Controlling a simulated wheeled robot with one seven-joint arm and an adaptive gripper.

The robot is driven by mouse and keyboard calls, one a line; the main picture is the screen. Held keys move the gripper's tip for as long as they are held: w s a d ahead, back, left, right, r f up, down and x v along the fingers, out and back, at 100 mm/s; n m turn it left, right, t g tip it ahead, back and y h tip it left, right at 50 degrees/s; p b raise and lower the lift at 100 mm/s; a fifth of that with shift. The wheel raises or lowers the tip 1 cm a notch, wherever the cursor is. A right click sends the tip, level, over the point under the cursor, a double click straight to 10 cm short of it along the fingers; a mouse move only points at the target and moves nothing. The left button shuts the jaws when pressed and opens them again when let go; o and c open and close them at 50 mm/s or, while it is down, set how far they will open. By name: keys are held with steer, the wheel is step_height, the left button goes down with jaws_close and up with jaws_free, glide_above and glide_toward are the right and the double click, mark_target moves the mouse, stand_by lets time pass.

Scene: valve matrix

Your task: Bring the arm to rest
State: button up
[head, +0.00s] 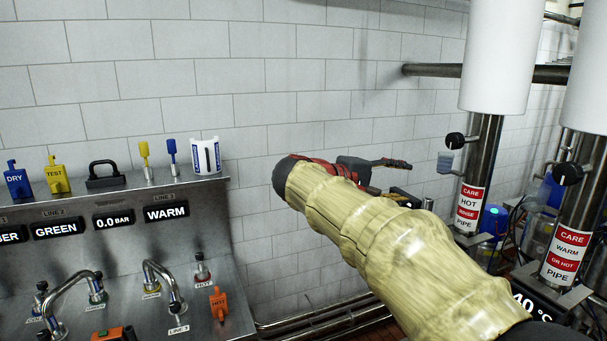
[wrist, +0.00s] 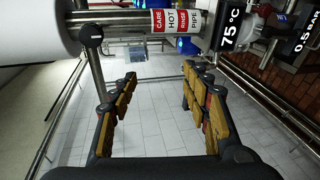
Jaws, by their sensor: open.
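My arm, in a yellowish sleeve, reaches up from the lower right in the head view. My gripper (head: 405,180) is at its far end, in front of the tiled wall and to the right of the steel panel. The wrist view shows my gripper (wrist: 159,75) with its two padded fingers wide apart and nothing between them. The gripper touches nothing that I can see.
At the right are the labelled hot rinse pipe (head: 468,207) and the warm-or-hot pipe (head: 566,250). A horizontal pipe (head: 433,70) runs along the wall.

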steer(key=s+a+f+g+y, duration=0.15)
steer(key=s+f+y, duration=0.35)
steer(key=f, duration=0.5)
steer(key=s+a+f+g+y, duration=0.1)
steer(key=s+a+f+y, duration=0.1)
steer(key=s+f, duration=0.65)
steer(key=s+f+m+y, duration=0.3)
steer(key=s+f, duration=0.2)
steer(key=s, duration=0.6)
steer(key=s+a+f+m+t+y+b, duration=0.1)
steer(key=s+f+m+y, duration=0.2)
steer(key=s, duration=0.8)
steer(key=shift+s+a+f+y+b, duration=0.2)
steer(key=shift+a+f+y+b, duration=0.15)
steer(key=shift+f, duration=1.05)
